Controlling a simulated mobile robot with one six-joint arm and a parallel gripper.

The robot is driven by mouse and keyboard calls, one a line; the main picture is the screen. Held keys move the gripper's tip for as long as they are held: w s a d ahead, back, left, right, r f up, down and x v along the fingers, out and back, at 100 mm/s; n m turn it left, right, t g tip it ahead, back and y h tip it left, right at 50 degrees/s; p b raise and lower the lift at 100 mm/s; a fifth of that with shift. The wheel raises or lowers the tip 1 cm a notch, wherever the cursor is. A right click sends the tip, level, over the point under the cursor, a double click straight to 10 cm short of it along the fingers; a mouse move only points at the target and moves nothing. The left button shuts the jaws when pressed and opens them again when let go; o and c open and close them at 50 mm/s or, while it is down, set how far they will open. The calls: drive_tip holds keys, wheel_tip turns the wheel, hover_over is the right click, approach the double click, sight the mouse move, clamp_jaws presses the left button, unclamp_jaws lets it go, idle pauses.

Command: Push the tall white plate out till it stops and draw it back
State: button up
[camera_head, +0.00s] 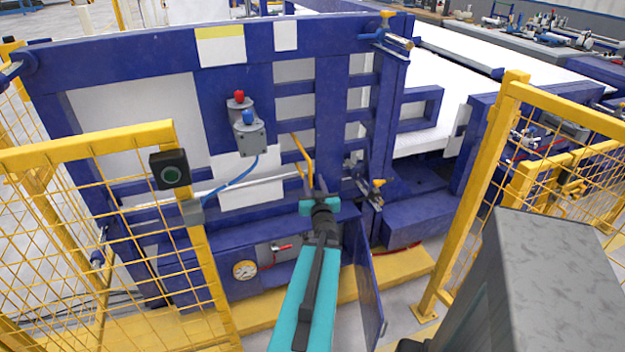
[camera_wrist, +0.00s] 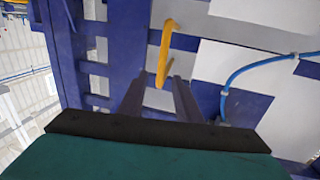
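Large white plates sit behind the blue frame of a machine; a big one (camera_head: 125,125) fills its left side, and white panel also shows in the wrist view (camera_wrist: 262,65). I cannot tell for sure which is the tall white plate. A bent yellow handle (camera_head: 303,158) stands out from the frame just ahead of my gripper (camera_head: 318,188). In the wrist view, the handle (camera_wrist: 164,55) rises ahead of my gripper (camera_wrist: 158,82), its lower end showing between the two spread fingers. The fingers are open; I see no contact, and the depth gap is unclear.
Yellow mesh fences stand at left (camera_head: 90,240) and right (camera_head: 500,150). A grey box with red and blue knobs (camera_head: 249,135) and a blue hose (camera_head: 228,182) are left of the handle. An open blue door (camera_head: 368,285) hangs right of my arm.

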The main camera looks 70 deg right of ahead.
drive_tip(key=shift+p+v, duration=1)
drive_tip(key=shift+v, duration=0.6)
drive_tip(key=shift+s, duration=0.1)
